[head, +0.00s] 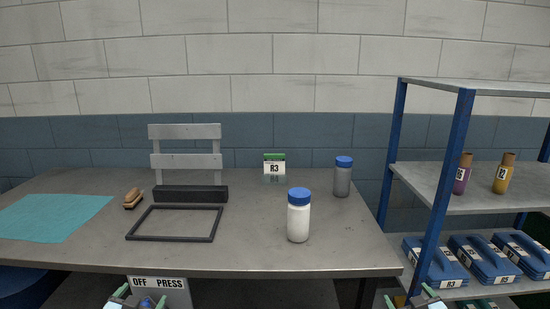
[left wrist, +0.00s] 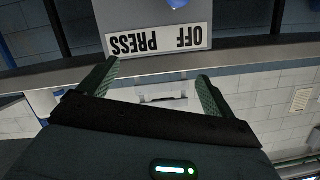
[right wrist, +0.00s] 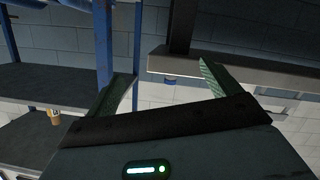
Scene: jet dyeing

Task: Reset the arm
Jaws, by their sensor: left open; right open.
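My left gripper (head: 137,300) is at the bottom edge of the head view, below the table's front edge and in front of the OFF PRESS box (head: 160,288). In the left wrist view its two fingers (left wrist: 155,80) are spread with nothing between them, and the OFF PRESS sign (left wrist: 158,40) is close ahead. My right gripper (head: 416,299) is at the bottom of the head view, to the right of the table and in front of the shelf. In the right wrist view its fingers (right wrist: 168,80) are apart and empty.
The table (head: 270,262) holds a white blue-capped bottle (head: 298,220), a grey blue-capped bottle (head: 342,180), an R3 holder (head: 274,166), a dark frame (head: 130,232), a brush (head: 132,198) and a teal cloth (head: 52,215). The blue-posted shelf (head: 447,180) on the right holds bottles and several blue cases.

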